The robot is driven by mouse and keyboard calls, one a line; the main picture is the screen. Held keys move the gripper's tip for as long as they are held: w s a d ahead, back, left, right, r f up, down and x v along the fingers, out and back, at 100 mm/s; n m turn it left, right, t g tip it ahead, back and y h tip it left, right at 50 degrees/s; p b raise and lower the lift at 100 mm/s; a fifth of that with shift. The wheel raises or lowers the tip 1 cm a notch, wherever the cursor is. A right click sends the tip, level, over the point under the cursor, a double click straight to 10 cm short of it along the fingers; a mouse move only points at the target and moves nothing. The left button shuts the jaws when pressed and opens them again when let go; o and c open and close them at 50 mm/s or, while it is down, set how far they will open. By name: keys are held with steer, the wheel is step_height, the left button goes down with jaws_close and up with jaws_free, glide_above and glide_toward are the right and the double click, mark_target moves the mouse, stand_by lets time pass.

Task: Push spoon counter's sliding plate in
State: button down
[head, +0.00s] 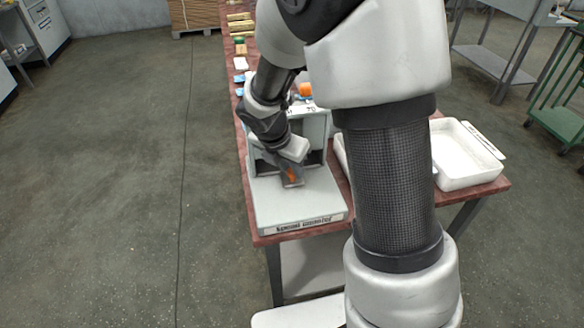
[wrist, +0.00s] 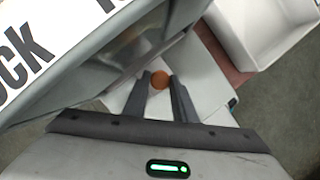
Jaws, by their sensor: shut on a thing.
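The spoon counter (head: 272,212) is a light grey machine with its name on the front edge of its low base. It stands at the near left end of the red-brown table. My gripper (head: 290,178) is low over that base, in front of the upright grey housing. In the wrist view my gripper (wrist: 160,88) has its two dark fingers on either side of a round orange-brown piece (wrist: 160,79) and is shut on it. I cannot tell how this piece joins the sliding plate. My arm hides part of the housing, and the plate's edges are not clear.
A white tray (head: 469,183) stands right of the counter and also shows in the wrist view (wrist: 258,50). Small items, including a white block (head: 241,63), line the table's far part. The floor left of the table is clear. A green cart (head: 560,122) stands far right.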

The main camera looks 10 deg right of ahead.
steer(key=shift+w+r, duration=0.1)
steer(key=shift+w, duration=0.15)
steer(key=c, duration=1.5)
jaws_free()
steer(key=shift+o, duration=0.2)
steer(key=p+v, duration=0.4)
steer(key=v, duration=1.3)
steer(key=shift+s, duration=0.25)
steer(key=shift+r, duration=0.1)
